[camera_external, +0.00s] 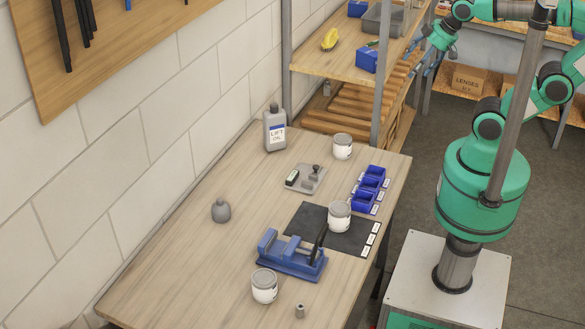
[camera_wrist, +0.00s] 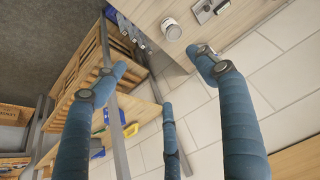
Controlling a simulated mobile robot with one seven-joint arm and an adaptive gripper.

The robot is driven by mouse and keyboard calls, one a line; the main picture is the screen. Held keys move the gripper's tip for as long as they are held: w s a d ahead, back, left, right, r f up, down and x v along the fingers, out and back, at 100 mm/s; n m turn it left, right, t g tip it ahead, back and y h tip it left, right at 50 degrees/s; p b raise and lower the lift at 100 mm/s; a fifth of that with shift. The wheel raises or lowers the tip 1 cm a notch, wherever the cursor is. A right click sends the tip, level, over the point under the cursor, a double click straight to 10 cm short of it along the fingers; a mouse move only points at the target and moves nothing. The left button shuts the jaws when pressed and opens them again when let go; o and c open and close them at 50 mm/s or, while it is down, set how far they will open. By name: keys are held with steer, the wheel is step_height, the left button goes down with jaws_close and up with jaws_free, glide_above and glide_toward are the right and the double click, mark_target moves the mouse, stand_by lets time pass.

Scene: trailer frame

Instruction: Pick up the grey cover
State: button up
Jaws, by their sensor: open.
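I cannot tell for certain which thing is the grey cover. In the external view a grey rounded piece with a small knob (camera_external: 221,211) stands on the left of the table, and a flat grey plate (camera_external: 317,187) carrying small dark and grey parts lies farther back. The plate also shows in part at the top of the wrist view (camera_wrist: 198,9). My gripper (camera_external: 428,60) is up by the shelf rack, well away from the table's middle. In the wrist view my gripper (camera_wrist: 160,85) has its blue fingers spread apart, with nothing between them.
On the table (camera_external: 180,265) are white cans (camera_external: 264,288), a blue vise (camera_external: 290,258), a dark mat (camera_external: 305,220), blue bins (camera_external: 368,190) and a grey bottle (camera_external: 274,133). The shelf rack (camera_external: 345,62) holds a yellow tool (camera_external: 330,39) and a grey bin (camera_external: 381,20). The table's left front is clear.

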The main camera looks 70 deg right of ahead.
steer(key=shift+w+r, duration=0.1)
steer(key=shift+w, duration=0.05)
steer(key=w+a+r+n, duration=0.1)
steer(key=w+a+n, duration=0.25)
steer(key=w, duration=0.25)
steer(key=w+a+n+b, duration=0.1)
steer(key=w+a+n, duration=0.1)
steer(key=w+n, duration=0.25)
steer(key=w+a+r+n, duration=0.1)
steer(key=w+a+n, duration=0.15)
steer(key=w, duration=0.35)
steer(key=n+g+y+b, duration=0.1)
steer(key=n+b, duration=0.2)
steer(key=n, duration=2.6)
glide_above(223, 204)
steer(key=s+d, duration=0.1)
steer(key=s, duration=0.4)
step_height(223, 204, down, 28)
steer(key=shift+w+d+r, duration=0.15)
steer(key=shift+w+r, duration=0.05)
steer(key=shift+b+x, duration=0.95)
steer(key=shift+x, duration=3.35)
